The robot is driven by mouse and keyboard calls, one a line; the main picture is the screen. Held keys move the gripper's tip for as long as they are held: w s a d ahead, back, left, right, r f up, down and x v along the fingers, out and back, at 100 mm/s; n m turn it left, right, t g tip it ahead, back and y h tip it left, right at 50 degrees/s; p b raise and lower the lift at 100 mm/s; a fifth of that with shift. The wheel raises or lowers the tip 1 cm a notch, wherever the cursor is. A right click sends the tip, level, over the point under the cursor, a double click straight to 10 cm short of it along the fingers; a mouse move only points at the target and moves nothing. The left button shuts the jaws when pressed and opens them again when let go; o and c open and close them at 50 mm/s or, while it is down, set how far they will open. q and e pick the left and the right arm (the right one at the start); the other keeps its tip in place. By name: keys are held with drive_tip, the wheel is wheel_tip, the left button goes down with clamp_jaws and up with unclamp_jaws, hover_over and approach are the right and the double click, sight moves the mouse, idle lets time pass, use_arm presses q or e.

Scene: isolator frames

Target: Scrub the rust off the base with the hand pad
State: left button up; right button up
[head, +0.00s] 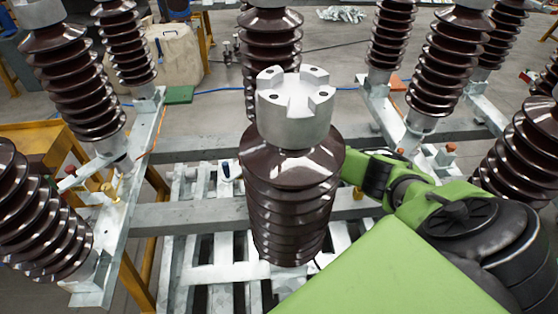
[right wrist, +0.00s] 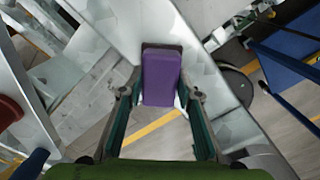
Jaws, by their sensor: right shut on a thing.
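The purple hand pad (right wrist: 162,78) is held between the two fingers of my right gripper (right wrist: 162,97) in the right wrist view. The pad's far end overlaps a pale grey metal beam (right wrist: 205,75) of the base; I cannot tell whether they touch. No clear rust shows on the beam. In the head view the galvanised base frame (head: 190,217) lies below the brown ribbed insulators. My right arm reaches in from the right, and its gripper and the pad are hidden behind the central insulator (head: 290,205). My left gripper is not in view.
Tall brown insulators (head: 70,80) stand on both sides of the frame, close to my right arm. The central one has a grey slotted metal cap (head: 295,105). A beige case (head: 160,60) stands on the floor behind. A yellow stand (head: 45,140) is at left.

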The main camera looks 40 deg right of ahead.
drive_tip(key=shift+w+a, duration=0.45)
drive_tip(key=shift+a, duration=0.35)
wheel_tip(320, 180, up, 6)
drive_tip(key=p, duration=0.5)
drive_tip(key=shift+d, duration=0.1)
wheel_tip(320, 180, up, 3)
drive_tip(key=p, duration=0.3)
drive_tip(key=shift+f, duration=0.1)
